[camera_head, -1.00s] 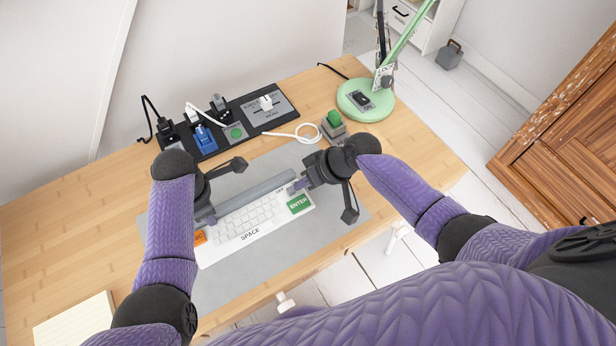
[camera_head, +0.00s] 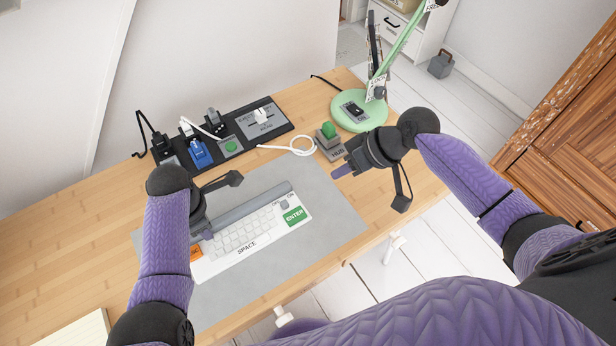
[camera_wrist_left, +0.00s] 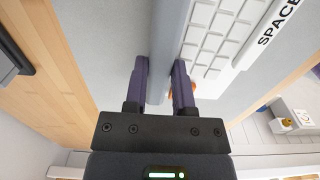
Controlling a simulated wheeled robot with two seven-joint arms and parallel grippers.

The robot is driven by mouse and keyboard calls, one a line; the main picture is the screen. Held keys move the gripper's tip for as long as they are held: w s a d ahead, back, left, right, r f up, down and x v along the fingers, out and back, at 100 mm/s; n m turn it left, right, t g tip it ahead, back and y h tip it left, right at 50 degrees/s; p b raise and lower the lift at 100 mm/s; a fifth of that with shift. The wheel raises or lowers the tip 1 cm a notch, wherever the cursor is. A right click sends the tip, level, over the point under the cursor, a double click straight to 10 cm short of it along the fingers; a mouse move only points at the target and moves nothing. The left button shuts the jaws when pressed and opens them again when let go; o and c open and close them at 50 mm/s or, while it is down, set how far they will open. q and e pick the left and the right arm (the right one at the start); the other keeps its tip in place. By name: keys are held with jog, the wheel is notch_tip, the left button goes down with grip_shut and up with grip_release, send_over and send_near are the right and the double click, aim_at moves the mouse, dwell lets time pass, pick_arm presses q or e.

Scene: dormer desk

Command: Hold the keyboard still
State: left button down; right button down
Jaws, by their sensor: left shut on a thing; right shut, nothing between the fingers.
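The white keyboard (camera_head: 247,241) lies on the grey desk mat, with a grey bar along its back edge, a green ENTER key (camera_head: 295,216) and an orange key (camera_head: 195,253) partly hidden by my left arm. My left gripper (camera_head: 207,232) is at the keyboard's left end. In the left wrist view its two fingers (camera_wrist_left: 160,84) are on either side of the grey bar (camera_wrist_left: 172,40), shut on it. My right gripper (camera_head: 340,172) is shut and empty, apart from the keyboard, above the mat's right edge near the hub.
A grey hub with a green top (camera_head: 329,140) and a white cable (camera_head: 290,147) sit behind the keyboard. A black power strip (camera_head: 270,122) runs along the wall. A green lamp base (camera_head: 360,112) stands at the back right. The front of the mat (camera_head: 300,260) is clear.

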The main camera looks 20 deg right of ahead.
pick_arm(q)
jog(key=shift+c, duration=1.8)
grip_release()
